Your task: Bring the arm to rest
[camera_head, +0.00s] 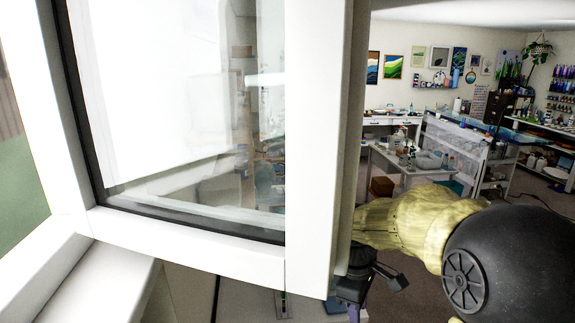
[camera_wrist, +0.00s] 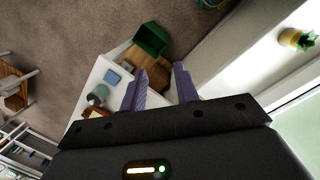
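My gripper (camera_wrist: 160,72) shows in the wrist view with its two purple fingers apart and nothing between them. In the head view my arm, with a pale yellow sleeve and a black joint, reaches in from the right. Its dark wrist is beside the lower right corner of a white window frame (camera_head: 325,150). The fingers are mostly cut off at the bottom edge there. I cannot tell whether the arm touches the frame.
The window frame and its glass pane (camera_head: 180,110) fill the left of the head view. A work table (camera_head: 385,160) with bottles stands beyond my arm. In the wrist view, a white table (camera_wrist: 95,85), a green bin (camera_wrist: 150,38) and a potted plant (camera_wrist: 297,39) lie around the gripper.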

